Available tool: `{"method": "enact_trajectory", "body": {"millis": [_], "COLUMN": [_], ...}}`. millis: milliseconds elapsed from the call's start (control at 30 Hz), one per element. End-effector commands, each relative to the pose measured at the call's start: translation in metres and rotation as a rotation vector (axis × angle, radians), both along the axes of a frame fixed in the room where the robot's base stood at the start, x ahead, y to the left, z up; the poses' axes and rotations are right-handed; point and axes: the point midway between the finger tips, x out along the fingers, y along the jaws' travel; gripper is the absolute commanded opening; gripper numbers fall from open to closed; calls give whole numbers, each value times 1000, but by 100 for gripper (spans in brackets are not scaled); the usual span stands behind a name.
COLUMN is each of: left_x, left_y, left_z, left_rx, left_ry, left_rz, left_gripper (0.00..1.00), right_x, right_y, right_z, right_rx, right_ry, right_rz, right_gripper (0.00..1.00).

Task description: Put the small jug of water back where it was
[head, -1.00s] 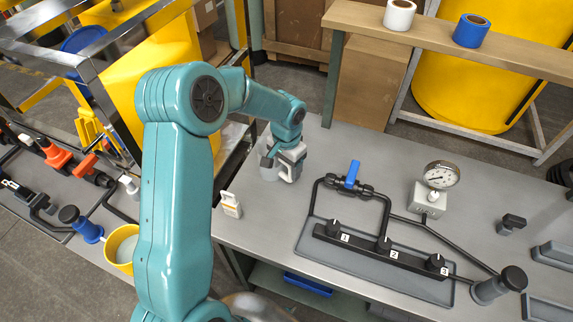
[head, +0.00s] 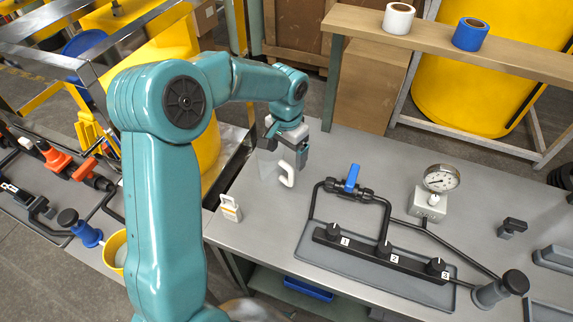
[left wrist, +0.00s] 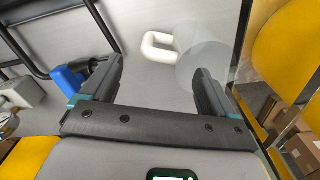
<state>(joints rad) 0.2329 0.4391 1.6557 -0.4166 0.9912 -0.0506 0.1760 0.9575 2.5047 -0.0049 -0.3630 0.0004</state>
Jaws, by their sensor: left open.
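The small jug (head: 268,171) is clear and has a white handle (head: 287,174). It stands upright on the grey bench top, near the bench's left edge. My left gripper (head: 287,146) is open and empty, just above and behind the handle. In the left wrist view, the handle (left wrist: 158,46) and the faint see-through jug body (left wrist: 208,62) lie beyond the open left jaws (left wrist: 157,80); one finger overlaps the body in the picture. The water level in the jug cannot be made out. My right gripper is not in view.
A small white-and-tan item (head: 230,208) stands at the bench's left edge. A pipe manifold with a blue-handled valve (head: 352,178) and a gauge (head: 440,179) is to the right. A wooden shelf (head: 455,45) with two tape rolls runs behind. The bench between jug and manifold is clear.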

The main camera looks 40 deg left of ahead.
Motion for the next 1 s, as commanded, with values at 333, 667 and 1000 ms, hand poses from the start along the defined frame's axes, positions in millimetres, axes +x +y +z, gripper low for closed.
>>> {"method": "enact_trajectory", "body": {"millis": [333, 667, 1000], "left_x": [-1, -1, -1], "left_y": [0, 0, 0], "left_z": [44, 45, 61], "left_rx": [-1, -1, 0], "left_ry": [1, 1, 1], "left_rz": [-1, 0, 0], "left_gripper": [89, 89, 89], "right_x": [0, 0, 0], "right_y": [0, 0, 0], "right_z": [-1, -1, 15], "right_rx": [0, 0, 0], "right_ry": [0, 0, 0], "right_rz": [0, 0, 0], "right_gripper": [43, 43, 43]}}
